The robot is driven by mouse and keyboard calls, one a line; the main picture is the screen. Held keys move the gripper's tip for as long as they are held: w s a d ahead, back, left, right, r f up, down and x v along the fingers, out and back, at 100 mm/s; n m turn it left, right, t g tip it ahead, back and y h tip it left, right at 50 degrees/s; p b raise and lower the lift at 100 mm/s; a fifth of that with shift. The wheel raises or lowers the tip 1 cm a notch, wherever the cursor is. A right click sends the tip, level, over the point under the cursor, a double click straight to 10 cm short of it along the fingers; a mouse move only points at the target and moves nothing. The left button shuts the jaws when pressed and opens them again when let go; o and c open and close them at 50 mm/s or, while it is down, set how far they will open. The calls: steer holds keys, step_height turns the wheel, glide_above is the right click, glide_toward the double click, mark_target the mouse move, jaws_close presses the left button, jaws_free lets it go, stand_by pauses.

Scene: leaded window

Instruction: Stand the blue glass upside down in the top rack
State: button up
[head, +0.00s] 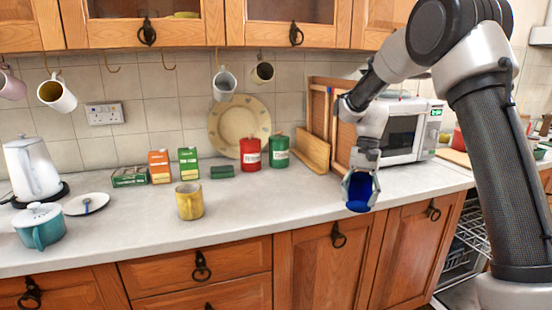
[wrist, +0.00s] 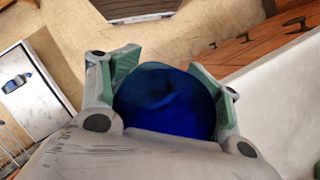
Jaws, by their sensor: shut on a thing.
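The blue glass (head: 358,191) is between the fingers of my gripper (head: 360,178), in front of the counter's front edge. In the wrist view my gripper (wrist: 170,92) has a finger on each side of the glass (wrist: 165,105), which shows as a dark blue round shape. I cannot tell surely which way its mouth faces. The open dishwasher's top rack (head: 473,228) shows at the right, partly behind my arm. The glass is left of the rack and apart from it.
The grey counter (head: 120,232) holds a yellow mug (head: 189,201), a red tin (head: 250,154), a green tin (head: 279,151) and a microwave (head: 410,132). The dishwasher's open door (wrist: 38,85) shows at the left in the wrist view. Floor is clear beside it.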

steer(key=d+f+n+h, duration=0.1)
steer(key=d+f+n, duration=0.1)
steer(key=f, duration=0.6)
steer(key=d+f+n, duration=0.3)
steer(key=d+f, duration=0.1)
steer(key=f, duration=0.4)
steer(key=shift+s+h, duration=0.25)
steer(key=shift+h, duration=0.15)
steer(key=shift+f, duration=0.1)
